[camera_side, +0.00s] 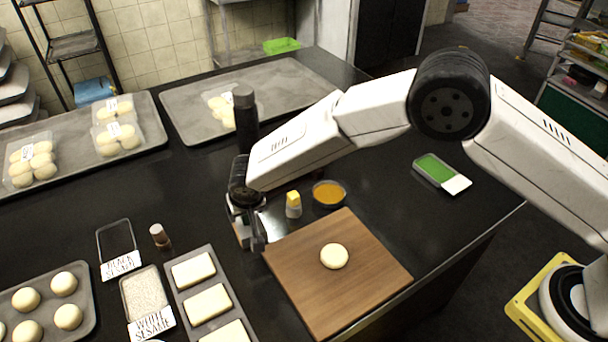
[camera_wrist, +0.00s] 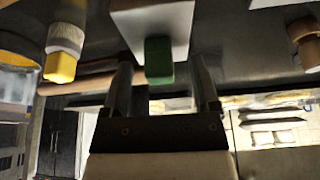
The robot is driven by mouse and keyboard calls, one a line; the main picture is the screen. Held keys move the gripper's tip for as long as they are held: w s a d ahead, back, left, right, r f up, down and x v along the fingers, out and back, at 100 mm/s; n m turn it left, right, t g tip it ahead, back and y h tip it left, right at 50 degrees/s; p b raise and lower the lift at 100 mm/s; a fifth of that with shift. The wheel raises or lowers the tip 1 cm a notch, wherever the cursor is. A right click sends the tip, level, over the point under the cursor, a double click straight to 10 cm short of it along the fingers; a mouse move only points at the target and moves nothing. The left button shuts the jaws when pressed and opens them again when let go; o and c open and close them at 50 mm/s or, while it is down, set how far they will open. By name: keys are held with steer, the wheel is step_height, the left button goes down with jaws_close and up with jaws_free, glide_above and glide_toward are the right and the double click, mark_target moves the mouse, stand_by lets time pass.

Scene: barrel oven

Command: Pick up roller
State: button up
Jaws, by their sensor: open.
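My gripper (camera_side: 247,240) points down over the dark counter, left of the cutting board, with its fingers apart. In the wrist view, my gripper (camera_wrist: 163,88) is open and nothing is clearly held between its fingers. A long brown bar (camera_wrist: 82,83) shows beside and behind the left finger there. It may be the roller, but I cannot tell for sure. No roller can be made out clearly in the side view, where my gripper hides part of the counter. A green-handled white scraper (camera_wrist: 158,56) shows beyond the fingertips in the wrist view.
A wooden board (camera_side: 310,285) bears a dough round (camera_side: 334,256). A yellow-capped bottle (camera_side: 293,205) and a bowl of orange filling (camera_side: 329,193) stand right of my gripper. Trays and a small brown bottle (camera_side: 160,237) are at left.

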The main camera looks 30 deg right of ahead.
steer(key=shift+w+f, duration=0.25)
steer(key=shift+f, duration=0.35)
steer(key=shift+r, duration=0.1)
jaws_close()
